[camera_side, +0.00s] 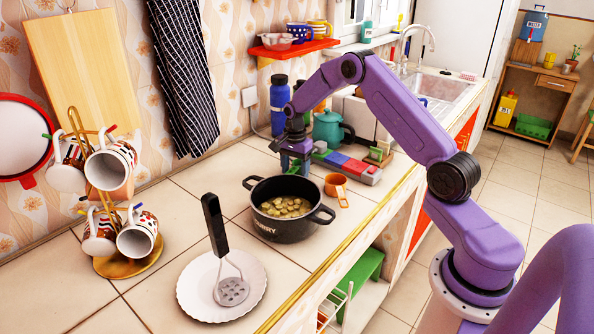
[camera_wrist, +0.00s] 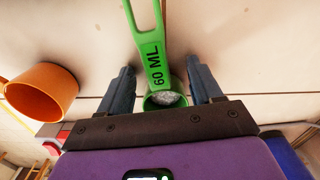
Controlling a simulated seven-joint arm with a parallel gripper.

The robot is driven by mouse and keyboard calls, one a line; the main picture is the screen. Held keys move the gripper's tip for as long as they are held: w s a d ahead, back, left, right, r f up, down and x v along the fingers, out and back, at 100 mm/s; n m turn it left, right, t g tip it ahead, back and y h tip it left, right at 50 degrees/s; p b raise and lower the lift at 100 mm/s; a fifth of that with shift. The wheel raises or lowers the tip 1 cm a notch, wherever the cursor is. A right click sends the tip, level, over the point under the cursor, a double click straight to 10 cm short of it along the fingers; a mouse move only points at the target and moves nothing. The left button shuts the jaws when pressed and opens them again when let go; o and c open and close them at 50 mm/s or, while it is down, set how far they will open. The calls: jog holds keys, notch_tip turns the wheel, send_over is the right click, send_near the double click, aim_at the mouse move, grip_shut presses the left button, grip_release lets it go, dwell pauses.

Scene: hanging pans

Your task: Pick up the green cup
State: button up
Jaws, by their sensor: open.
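The green measuring cup (camera_wrist: 152,52) shows in the wrist view, with "60 ML" in black on its handle and something grey and shiny in its bowl. My gripper (camera_wrist: 161,82) is open, with one finger on each side of the cup. The near side of the bowl is partly hidden by the gripper's body. I cannot tell whether either finger touches it.
An orange cup (camera_side: 337,185) stands close by, also in the wrist view (camera_wrist: 46,92). The black pot (camera_side: 289,207) is in front of my gripper. A row of coloured blocks (camera_side: 345,164), a teal kettle (camera_side: 330,131) and a blue bottle (camera_side: 279,107) are near it.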

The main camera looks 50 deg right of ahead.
grip_shut()
